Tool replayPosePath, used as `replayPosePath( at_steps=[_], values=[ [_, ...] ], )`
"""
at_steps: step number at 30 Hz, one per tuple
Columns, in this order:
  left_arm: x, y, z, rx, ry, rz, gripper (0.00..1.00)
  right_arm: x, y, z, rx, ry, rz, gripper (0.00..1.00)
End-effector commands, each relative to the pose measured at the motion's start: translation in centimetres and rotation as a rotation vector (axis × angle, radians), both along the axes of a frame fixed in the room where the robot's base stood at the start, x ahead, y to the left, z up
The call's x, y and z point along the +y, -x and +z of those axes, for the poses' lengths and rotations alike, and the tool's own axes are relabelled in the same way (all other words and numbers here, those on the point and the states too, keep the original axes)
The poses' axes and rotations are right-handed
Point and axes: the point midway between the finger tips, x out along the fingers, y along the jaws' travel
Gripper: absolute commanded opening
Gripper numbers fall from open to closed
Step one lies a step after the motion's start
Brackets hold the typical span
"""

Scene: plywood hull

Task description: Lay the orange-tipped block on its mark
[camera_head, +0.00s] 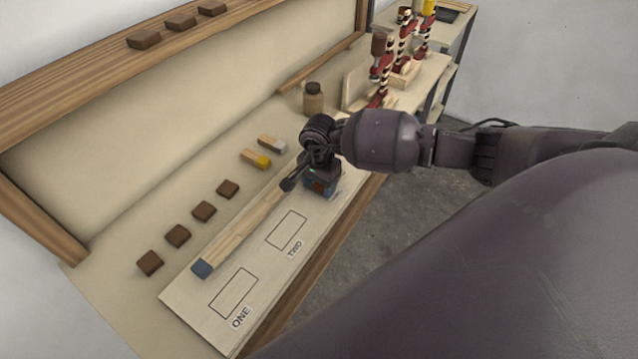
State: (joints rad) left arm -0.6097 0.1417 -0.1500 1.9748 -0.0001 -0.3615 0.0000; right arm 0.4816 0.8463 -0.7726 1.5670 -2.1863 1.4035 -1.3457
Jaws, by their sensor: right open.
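A short light wood block with a yellow-orange tip (256,158) lies on the bench behind the pale board, left of my right gripper. No other tip in plain view looks closer to orange. Two outlined marks are on the board: ONE (233,293) and TWO (286,231), both bare. My right gripper (308,188) is open and points down at the far part of the board. A small blue and orange-brown patch (319,187) shows at its fingers; I cannot tell what it belongs to. My left gripper is not in view.
A long wooden bar with a blue end (235,232) lies along the board, reaching toward my right gripper. A grey-tipped block (271,142), several brown blocks (178,236) and a jar (313,102) stand behind. Red-and-dark stacked figures (381,75) stand at the far end.

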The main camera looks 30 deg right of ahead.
Motion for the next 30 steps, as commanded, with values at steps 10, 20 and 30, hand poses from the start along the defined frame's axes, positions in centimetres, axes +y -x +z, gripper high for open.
replayPosePath(
  at_steps=[10, 20, 30],
  values=[
    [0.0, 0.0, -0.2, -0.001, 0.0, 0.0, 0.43, -0.1, -0.1, 3.5, -0.005, 0.001, 0.002, 0.57],
    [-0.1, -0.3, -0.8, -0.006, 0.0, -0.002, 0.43, 0.0, -0.1, 9.6, -0.003, 0.001, 0.001, 0.57],
    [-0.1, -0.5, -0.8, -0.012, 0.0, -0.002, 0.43, 0.0, 0.0, 12.3, -0.001, 0.0, 0.0, 0.57]
  ],
)
